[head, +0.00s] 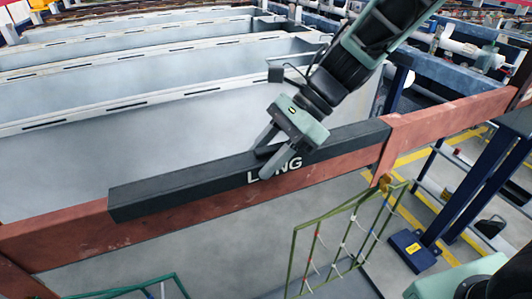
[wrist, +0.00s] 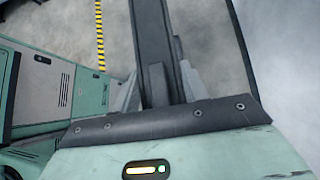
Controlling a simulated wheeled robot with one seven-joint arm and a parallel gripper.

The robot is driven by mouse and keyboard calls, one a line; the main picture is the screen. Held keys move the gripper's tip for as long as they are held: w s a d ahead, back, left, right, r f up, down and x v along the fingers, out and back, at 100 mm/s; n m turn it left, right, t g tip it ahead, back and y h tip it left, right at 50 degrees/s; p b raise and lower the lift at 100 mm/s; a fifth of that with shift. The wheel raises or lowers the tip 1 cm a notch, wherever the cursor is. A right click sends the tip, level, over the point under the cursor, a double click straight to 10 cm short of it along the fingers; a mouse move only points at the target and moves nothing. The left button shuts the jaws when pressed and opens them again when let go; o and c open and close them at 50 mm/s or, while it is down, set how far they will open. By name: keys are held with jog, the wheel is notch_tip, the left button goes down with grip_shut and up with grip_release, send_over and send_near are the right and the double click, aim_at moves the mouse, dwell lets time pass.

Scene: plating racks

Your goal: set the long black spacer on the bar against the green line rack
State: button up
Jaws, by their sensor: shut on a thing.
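The long black spacer (head: 170,190), lettered LONG, lies lengthwise along the reddish bar (head: 440,117). It looks seated on the bar or just at it; I cannot tell if a small gap is left. My gripper (head: 268,165) is shut on the spacer near its middle and hides part of the lettering. In the wrist view the dark spacer (wrist: 152,40) runs between my fingers (wrist: 158,88). An olive-green wire rack (head: 345,207) hangs by an orange hook (head: 385,183) just below the spacer's right end. A teal-green rack (head: 125,286) shows partly at the lower left.
Open grey tanks (head: 200,110) lie behind the bar. A dark blue post (head: 490,190) with a foot stands at the right, near yellow floor lines. Grey floor (head: 225,235) is clear below the bar between the racks.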

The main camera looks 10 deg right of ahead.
jog(key=o, duration=1.2)
jog(key=shift+c, duration=0.2)
jog(key=shift+r, duration=0.1)
jog(key=b+v, duration=0.2)
jog(key=v, duration=1.5)
jog(key=shift+d+b, duration=0.15)
jog(key=shift+b, duration=0.15)
